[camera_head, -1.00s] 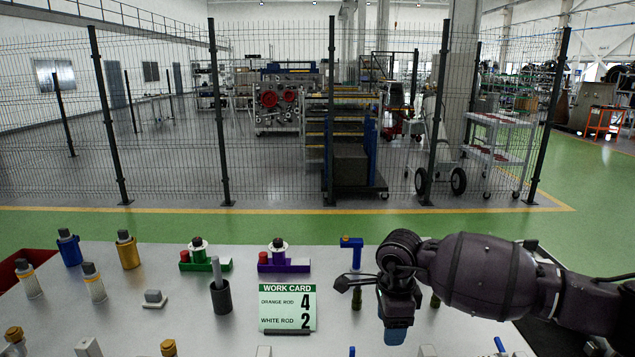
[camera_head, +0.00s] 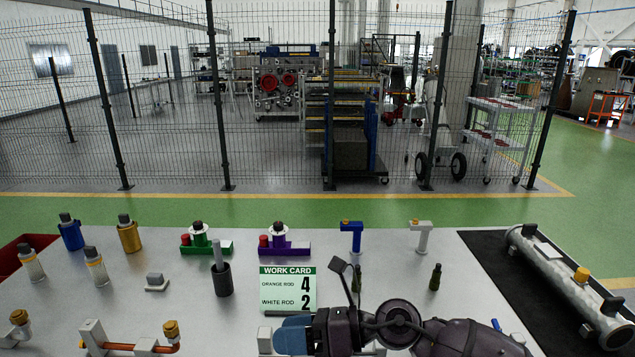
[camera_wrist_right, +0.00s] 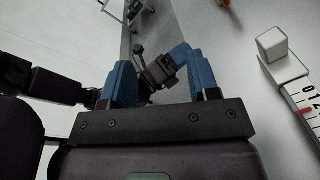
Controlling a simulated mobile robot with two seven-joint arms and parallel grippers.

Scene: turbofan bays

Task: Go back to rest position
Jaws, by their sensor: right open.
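My right gripper (camera_head: 292,336) is at the bottom edge of the head view, low over the front of the grey table, with its arm coming in from the lower right. Its blue fingers also show in the right wrist view (camera_wrist_right: 160,82), apart, with nothing held between them. Beyond these fingers, the right wrist view shows my left arm and left gripper (camera_wrist_right: 168,68), a dark body with a blue finger; its opening is unclear. My left gripper is outside the head view.
The work card (camera_head: 288,290) stands just behind my right gripper. A dark cup with a grey rod (camera_head: 222,278) is left of it, and a dark green bottle-like part (camera_head: 435,277) stands to the right. A grey tube (camera_head: 570,282) lies on a black mat. A pipe on blocks (camera_head: 130,346) is front left.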

